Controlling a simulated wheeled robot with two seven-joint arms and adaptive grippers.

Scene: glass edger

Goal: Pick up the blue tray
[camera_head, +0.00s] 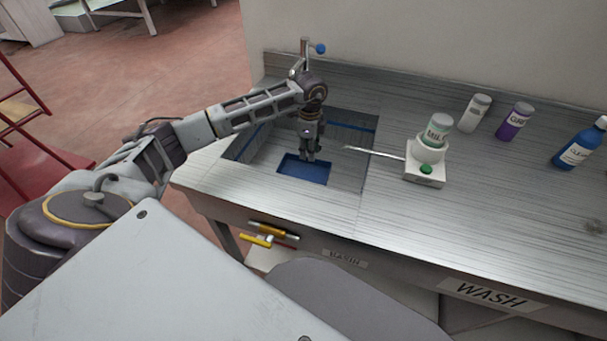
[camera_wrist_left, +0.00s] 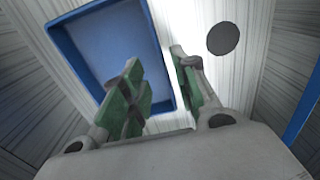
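The blue tray (camera_head: 303,174) is a shallow rectangle lying in the sunken metal basin (camera_head: 350,172) of the bench. My left gripper (camera_head: 311,157) points down into the basin at the tray's far right part. In the left wrist view the blue tray (camera_wrist_left: 103,48) fills the upper left. My left gripper (camera_wrist_left: 160,88) is open there, with green-padded fingers apart. One finger overlaps the tray's inside and the other is beyond its right rim, so the rim runs between them. I cannot tell whether either finger touches it. My right gripper is not in view.
A tap with a blue knob (camera_head: 320,48) stands behind the basin. A white device (camera_head: 425,172) with a thin rod toward the basin sits to the right. A dark round drain (camera_wrist_left: 223,38) shows beside the tray.

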